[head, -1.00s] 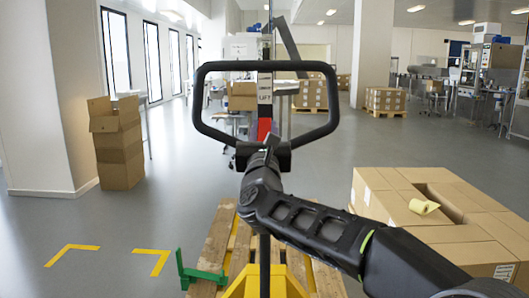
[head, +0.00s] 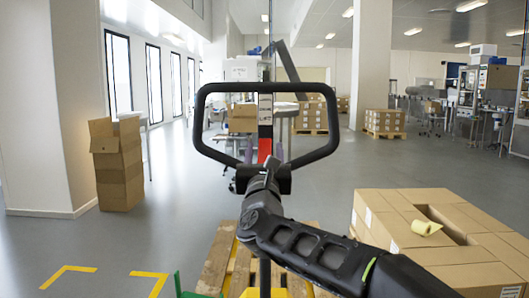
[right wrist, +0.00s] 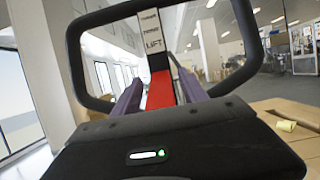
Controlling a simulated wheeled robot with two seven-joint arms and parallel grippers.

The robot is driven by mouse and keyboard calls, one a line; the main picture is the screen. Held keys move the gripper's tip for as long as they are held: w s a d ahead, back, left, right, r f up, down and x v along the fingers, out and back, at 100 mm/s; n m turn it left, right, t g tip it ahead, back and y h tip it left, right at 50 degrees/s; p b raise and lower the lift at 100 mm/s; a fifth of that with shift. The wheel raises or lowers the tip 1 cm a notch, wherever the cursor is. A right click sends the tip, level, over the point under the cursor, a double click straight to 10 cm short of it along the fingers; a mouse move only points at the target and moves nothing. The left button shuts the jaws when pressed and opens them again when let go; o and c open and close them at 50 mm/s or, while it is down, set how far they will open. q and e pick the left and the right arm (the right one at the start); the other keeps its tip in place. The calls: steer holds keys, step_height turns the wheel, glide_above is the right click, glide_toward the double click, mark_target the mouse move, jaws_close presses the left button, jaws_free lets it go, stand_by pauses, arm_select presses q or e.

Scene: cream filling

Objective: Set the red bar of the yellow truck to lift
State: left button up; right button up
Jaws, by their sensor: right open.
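The red bar (head: 265,150) stands upright in the middle of the black loop handle (head: 267,87) of the yellow truck (head: 268,293). A white label strip above it carries the word LIFT, legible in the right wrist view. My right gripper (head: 266,168) is at the base of the handle, in front of the bar. In the right wrist view, the open purple fingers (right wrist: 160,80) stand either side of the red bar (right wrist: 161,92). I cannot tell whether they touch it. The bar's lower end is hidden by my gripper. My left gripper is not in view.
Pallet wood (head: 219,262) lies below the handle. Stacked cartons (head: 460,252) with a yellow roll (head: 426,228) on top stand at the right. An open carton stack (head: 118,170) stands by the left pillar. Yellow floor marks (head: 68,269) lie at lower left. The floor between is clear.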

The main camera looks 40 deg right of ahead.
steer(key=v, duration=0.7)
steer(key=shift+s+a+b, duration=0.25)
steer(key=shift+b, duration=0.15)
